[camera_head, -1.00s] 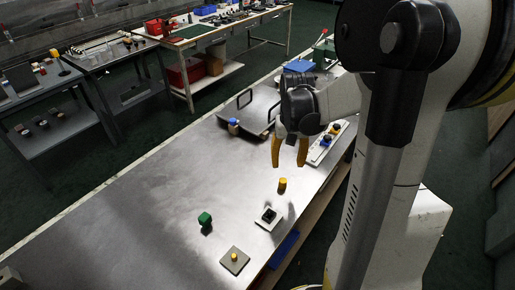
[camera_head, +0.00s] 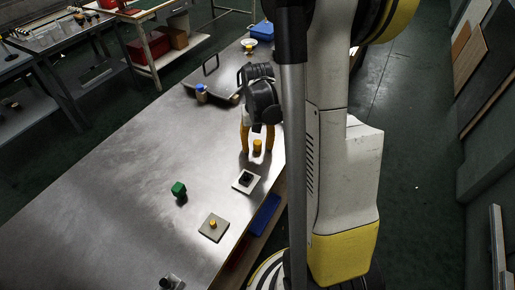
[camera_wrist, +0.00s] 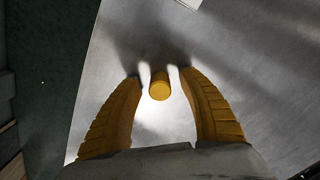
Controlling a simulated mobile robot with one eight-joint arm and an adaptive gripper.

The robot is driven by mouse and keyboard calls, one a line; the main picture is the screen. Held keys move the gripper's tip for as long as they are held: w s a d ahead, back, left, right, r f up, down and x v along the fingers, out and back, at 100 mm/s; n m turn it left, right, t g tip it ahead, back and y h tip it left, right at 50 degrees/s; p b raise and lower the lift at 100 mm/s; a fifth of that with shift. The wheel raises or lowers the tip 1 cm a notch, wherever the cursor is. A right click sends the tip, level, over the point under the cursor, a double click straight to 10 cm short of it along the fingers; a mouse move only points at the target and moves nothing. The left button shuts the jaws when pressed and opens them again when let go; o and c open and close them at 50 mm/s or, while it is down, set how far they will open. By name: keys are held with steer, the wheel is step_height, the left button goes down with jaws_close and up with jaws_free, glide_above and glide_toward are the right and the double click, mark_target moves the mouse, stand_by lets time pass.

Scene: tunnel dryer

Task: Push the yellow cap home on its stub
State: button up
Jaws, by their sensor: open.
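A short yellow cylinder (camera_head: 257,146), which looks like the cap, stands on the steel table near its right edge. My gripper (camera_head: 257,151) is open around it, a finger on either side. In the wrist view, the yellow cylinder (camera_wrist: 159,86) sits between the open fingers (camera_wrist: 164,75), with gaps on both sides and no visible contact. A square grey plate (camera_head: 204,231) with a small yellow post (camera_head: 213,223) on it lies nearer the front; the post may be the stub, or a stub with a cap. I cannot tell which.
A white square base with a black part (camera_head: 245,180) lies between the cylinder and the plate. A blue bin (camera_head: 265,214) is beside the table's right edge. The table's left half (camera_head: 110,190) is clear.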

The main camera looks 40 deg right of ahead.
steer(key=shift+r, duration=0.1)
steer(key=c, duration=1.1)
steer(key=shift+o, duration=0.2)
